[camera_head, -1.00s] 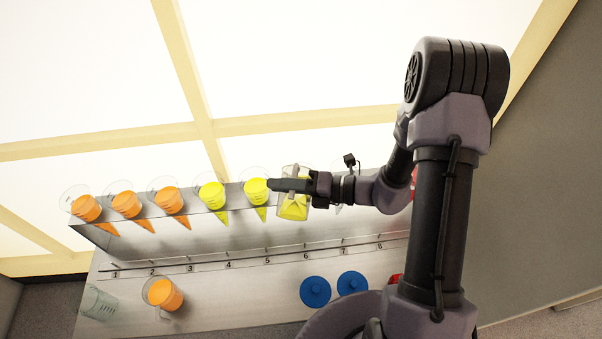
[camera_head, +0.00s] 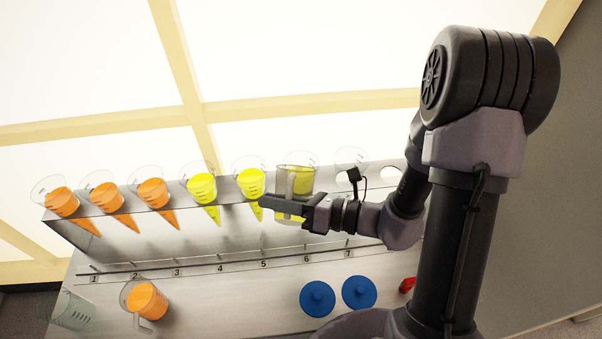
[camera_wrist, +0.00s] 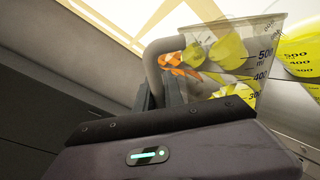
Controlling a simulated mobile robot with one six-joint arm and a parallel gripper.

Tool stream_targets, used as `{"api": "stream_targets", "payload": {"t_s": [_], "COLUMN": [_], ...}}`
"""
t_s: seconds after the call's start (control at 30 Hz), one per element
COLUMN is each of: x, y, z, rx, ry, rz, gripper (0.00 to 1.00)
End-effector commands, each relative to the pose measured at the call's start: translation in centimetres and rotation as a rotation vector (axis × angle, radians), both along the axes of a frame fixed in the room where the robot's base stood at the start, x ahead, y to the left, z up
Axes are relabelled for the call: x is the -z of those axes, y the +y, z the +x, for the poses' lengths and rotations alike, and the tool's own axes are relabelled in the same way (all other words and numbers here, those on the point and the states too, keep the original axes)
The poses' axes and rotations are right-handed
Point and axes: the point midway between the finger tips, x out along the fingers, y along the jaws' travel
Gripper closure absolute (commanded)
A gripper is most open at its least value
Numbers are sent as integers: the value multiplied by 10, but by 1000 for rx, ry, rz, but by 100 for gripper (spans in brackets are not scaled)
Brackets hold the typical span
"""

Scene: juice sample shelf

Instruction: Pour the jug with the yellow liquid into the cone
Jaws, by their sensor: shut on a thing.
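The clear jug (camera_head: 302,183) with yellow liquid is held up in front of the cone rack, around position 6. My gripper (camera_head: 276,207) is shut on the jug's handle. In the wrist view the handle (camera_wrist: 163,47) runs down between my fingers (camera_wrist: 160,95), and the jug wall (camera_wrist: 262,52) shows volume marks. The jug looks close to upright, and no stream shows. An empty clear cone (camera_head: 351,163) sits right of the jug. Two yellow-filled cones (camera_head: 202,188) (camera_head: 251,183) are to its left. A faint cone rim shows behind the jug; the rest is hidden.
Several orange-filled cones (camera_head: 107,197) fill the rack's left end. Below the numbered rail (camera_head: 190,267) stand a jug of orange liquid (camera_head: 147,301), an empty clear vessel (camera_head: 73,311), two blue lids (camera_head: 317,298) (camera_head: 359,292) and a red object (camera_head: 407,285).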

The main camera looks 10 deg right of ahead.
Motion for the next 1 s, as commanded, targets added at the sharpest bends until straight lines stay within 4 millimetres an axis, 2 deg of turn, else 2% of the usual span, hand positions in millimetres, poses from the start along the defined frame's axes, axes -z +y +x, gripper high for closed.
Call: {"api": "stream_targets", "payload": {"t_s": [0.03, 0.23, 0.3, 0.7, 0.83, 1.0], "x": [15, 27, 44, 108, 116, 117], "y": [1, 5, 6, 16, 17, 17], "z": [-2, -15, -20, -50, -53, -54], "rx": [0, 1, 0, -1, -2, -2], "ry": [-30, -146, -198, -592, -673, -710], "rz": [-9, -47, -64, -192, -219, -230], "gripper": [100, 100, 100, 100, 100, 100]}}
